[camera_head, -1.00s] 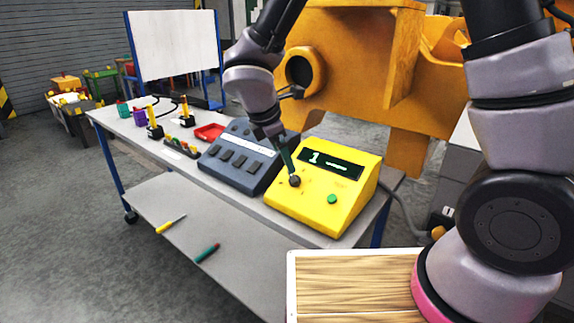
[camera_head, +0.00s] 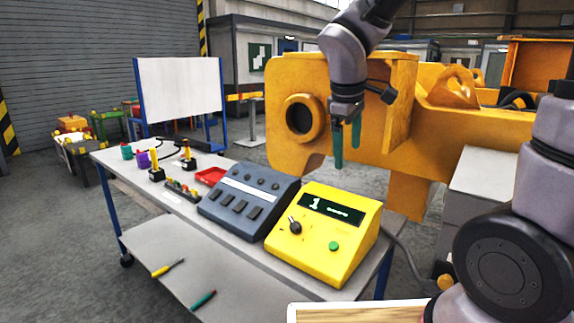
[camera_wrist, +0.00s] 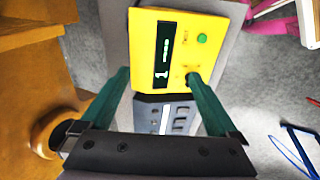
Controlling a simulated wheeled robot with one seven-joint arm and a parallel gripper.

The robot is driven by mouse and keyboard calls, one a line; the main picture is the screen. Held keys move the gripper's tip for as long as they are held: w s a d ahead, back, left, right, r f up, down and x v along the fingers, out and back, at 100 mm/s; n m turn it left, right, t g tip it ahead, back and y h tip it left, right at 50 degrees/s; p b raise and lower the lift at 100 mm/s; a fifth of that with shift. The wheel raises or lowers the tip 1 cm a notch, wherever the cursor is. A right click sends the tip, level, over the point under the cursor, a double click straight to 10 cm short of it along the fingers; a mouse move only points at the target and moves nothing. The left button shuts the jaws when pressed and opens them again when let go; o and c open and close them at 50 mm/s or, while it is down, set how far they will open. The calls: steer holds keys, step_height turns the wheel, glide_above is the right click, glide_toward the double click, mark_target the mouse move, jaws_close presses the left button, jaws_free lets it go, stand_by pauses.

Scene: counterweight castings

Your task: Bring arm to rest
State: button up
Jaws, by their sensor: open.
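My gripper (camera_head: 347,143) hangs above and behind the yellow console, with its green fingers pointing down and apart. It is open and empty. In the wrist view my gripper (camera_wrist: 155,92) shows its two green fingers spread, with nothing between them but the view down to the consoles. The yellow console (camera_head: 318,262) stands on the grey table and has a dark display reading "1", a black knob (camera_head: 295,226) and a green button (camera_head: 334,246). It also shows in the wrist view (camera_wrist: 185,50). My fingers are clear of the knob.
The grey console (camera_head: 240,205) stands left of the yellow one on the table (camera_head: 130,162). A large yellow casting (camera_head: 350,100) is close behind my gripper. A screwdriver (camera_head: 168,267) lies on the lower shelf.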

steer(key=s+d+r+m+t+y, duration=0.3)
steer(key=s+d+r+m, duration=0.5)
steer(key=d+r+m, duration=0.3)
steer(key=m+t, duration=0.1)
steer(key=m, duration=0.2)
steer(key=shift+s+d+m, duration=0.15)
steer(key=shift+s+m, duration=0.05)
steer(key=shift+m, duration=0.2)
stand_by(0.6)
jaws_close()
stand_by(1.6)
